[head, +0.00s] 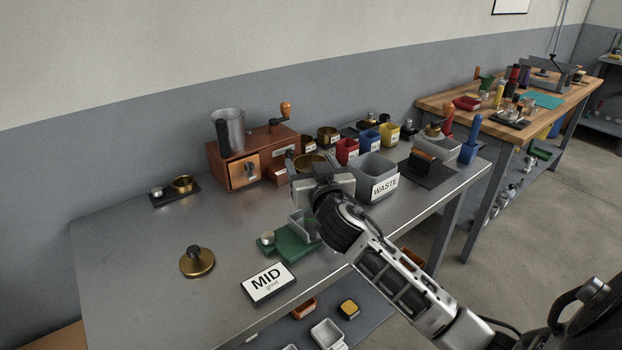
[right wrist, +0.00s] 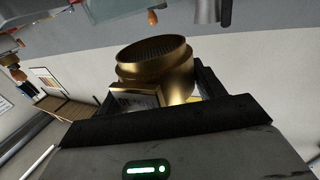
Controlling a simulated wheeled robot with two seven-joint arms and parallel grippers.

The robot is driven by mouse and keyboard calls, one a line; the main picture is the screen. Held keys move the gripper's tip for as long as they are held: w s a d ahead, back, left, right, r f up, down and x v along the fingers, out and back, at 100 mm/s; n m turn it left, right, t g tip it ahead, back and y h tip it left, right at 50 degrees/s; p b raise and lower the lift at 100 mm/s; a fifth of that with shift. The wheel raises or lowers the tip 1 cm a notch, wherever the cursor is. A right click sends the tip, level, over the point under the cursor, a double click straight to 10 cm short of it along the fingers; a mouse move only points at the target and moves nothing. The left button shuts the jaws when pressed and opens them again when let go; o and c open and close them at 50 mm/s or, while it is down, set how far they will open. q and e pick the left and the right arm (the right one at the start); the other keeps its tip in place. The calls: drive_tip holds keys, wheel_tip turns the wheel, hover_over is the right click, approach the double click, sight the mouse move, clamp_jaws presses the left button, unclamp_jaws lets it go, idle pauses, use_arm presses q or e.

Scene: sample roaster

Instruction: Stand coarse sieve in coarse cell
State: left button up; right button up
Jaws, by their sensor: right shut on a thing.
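My right gripper (head: 318,174) is shut on a brass sieve (head: 309,161) and holds it above the steel table. In the right wrist view the sieve (right wrist: 158,66) shows its round mesh face and brass wall, tilted in that picture, with a pale label partly visible below it. The label is too small to read surely, so I cannot tell from it which grade the sieve is. Two more brass rings (head: 327,135) stand behind the gripper by the wooden grinder. I cannot make out the coarse cell; the gripper and arm hide part of the table. My left gripper is out of view.
A grey WASTE bin (head: 375,166) stands right of the gripper. A wooden grinder box (head: 238,168) is at left. A green scale (head: 285,246) and a MID card (head: 268,283) lie in front. Red, blue and yellow cups (head: 368,141) stand behind. The left tabletop is mostly clear.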

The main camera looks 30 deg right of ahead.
drive_tip(key=f, duration=0.2)
drive_tip(key=shift+w+d+f, duration=0.15)
drive_tip(key=shift+w+f, duration=0.2)
drive_tip(key=shift+f, duration=0.05)
drive_tip(key=shift+s+f, duration=0.1)
drive_tip(key=shift+f, duration=0.3)
drive_tip(key=o, duration=1.1)
drive_tip(key=shift+f, duration=0.15)
